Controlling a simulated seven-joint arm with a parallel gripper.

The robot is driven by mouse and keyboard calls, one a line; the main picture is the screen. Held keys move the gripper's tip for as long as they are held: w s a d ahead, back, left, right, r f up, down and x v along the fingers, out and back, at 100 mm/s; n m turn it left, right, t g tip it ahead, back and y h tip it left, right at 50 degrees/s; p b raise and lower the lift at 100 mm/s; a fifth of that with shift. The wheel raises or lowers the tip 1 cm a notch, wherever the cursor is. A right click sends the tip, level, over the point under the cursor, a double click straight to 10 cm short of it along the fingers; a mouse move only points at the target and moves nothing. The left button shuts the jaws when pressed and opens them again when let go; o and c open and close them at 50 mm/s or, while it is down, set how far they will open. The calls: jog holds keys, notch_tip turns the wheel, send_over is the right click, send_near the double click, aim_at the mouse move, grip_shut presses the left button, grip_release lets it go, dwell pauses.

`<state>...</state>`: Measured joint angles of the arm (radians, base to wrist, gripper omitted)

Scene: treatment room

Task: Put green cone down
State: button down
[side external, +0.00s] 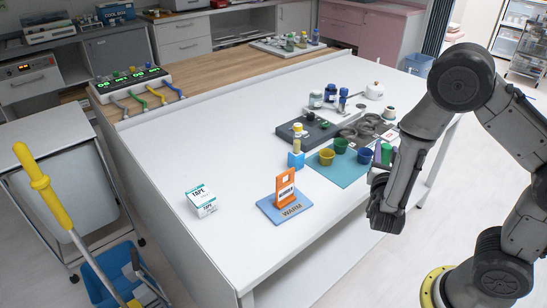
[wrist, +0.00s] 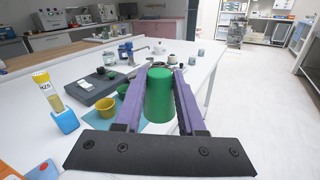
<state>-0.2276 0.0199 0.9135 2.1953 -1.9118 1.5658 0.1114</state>
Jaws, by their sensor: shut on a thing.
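The green cone (wrist: 159,97), a tapered cup-like piece with its closed end up, is held between the purple fingers of my gripper (wrist: 158,84) in the wrist view. In the side view a small part of the green cone (side external: 386,153) shows beside a purple finger; my arm hides the rest. My gripper (side external: 381,155) is at the right side of a teal mat (side external: 345,174). On the mat stand a yellow cup (side external: 326,156), a green cup (side external: 341,145) and a blue cup (side external: 364,156). I cannot tell the height of the cone above the table.
A blue holder with a vial (side external: 296,153), an orange stand (side external: 285,186) and a tape box (side external: 201,201) stand left. The white table's front left is mostly clear.

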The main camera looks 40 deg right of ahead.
jog(key=w+a+n+t+y, duration=0.2)
jog(key=w+a, duration=0.6)
jog(key=w, duration=0.4)
jog(key=w+a+n+t+y, duration=0.25)
jog(key=w+a, duration=0.45)
jog(key=w, duration=0.4)
jog(key=w+f, duration=0.3)
jog(key=w, duration=0.1)
jog(key=w+f, duration=0.3)
jog(key=w, duration=0.2)
jog(key=w+f, duration=0.3)
jog(key=w, duration=0.1)
jog(key=shift+w+a+f, duration=0.2)
jog(key=shift+w+a, duration=0.1)
jog(key=shift+a, duration=0.05)
jog(key=shift+w+f, duration=0.15)
jog(key=shift+f, duration=1.5)
jog(key=shift+f, duration=0.15)
jog(key=c, duration=0.5)
grip_release()
